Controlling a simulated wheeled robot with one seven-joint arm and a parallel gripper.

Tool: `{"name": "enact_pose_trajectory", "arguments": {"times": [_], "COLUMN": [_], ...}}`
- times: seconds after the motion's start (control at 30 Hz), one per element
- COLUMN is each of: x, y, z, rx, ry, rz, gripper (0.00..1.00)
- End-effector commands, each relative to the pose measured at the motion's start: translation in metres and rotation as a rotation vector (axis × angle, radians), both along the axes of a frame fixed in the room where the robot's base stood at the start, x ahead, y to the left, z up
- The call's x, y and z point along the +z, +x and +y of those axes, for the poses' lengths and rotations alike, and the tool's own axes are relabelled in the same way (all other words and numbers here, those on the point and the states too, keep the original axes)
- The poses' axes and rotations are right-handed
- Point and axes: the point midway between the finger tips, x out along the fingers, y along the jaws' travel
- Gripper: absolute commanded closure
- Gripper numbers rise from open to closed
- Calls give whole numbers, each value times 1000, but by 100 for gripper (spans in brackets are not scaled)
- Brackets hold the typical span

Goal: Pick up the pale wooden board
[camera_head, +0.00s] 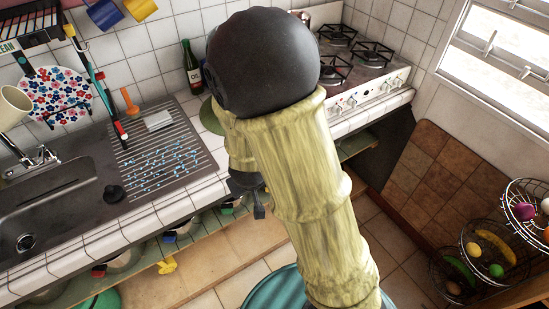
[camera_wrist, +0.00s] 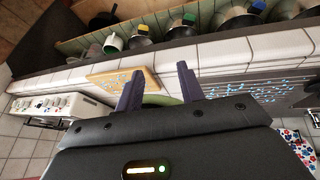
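The pale wooden board (camera_wrist: 107,79) shows in the wrist view. It lies flat on the white tiled counter, left of centre, between the stove side and the sink side. My gripper (camera_wrist: 160,68) is open, its two dark fingers apart with nothing held between them. The left finger overlaps the right part of the board in the picture; I cannot tell whether they touch. A round green item (camera_wrist: 160,99) shows partly between the fingers, beside the board. In the head view my arm covers the board's place, and the green item (camera_head: 211,116) peeks out at the arm's left.
A steel sink with drainer (camera_head: 160,160) lies left, a stove (camera_head: 350,70) at the back right. Pots (camera_wrist: 237,19) and a white mug (camera_wrist: 113,43) stand on the open shelf below the counter. A green bottle (camera_head: 191,68) stands by the wall. Fruit baskets (camera_head: 490,250) are right.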

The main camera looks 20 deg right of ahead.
Motion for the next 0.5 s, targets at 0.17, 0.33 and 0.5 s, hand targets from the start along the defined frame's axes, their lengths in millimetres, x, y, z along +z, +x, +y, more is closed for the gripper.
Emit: {"name": "enact_pose_trajectory", "arguments": {"times": [0.17,0.33,0.5], "x": [-72,-108,-124], "y": [15,22,19], "z": [11,12,15], "rx": [76,142,191], "ry": [-249,-554,-905], "rz": [-93,-195,-301], "gripper": [62,62,62]}}
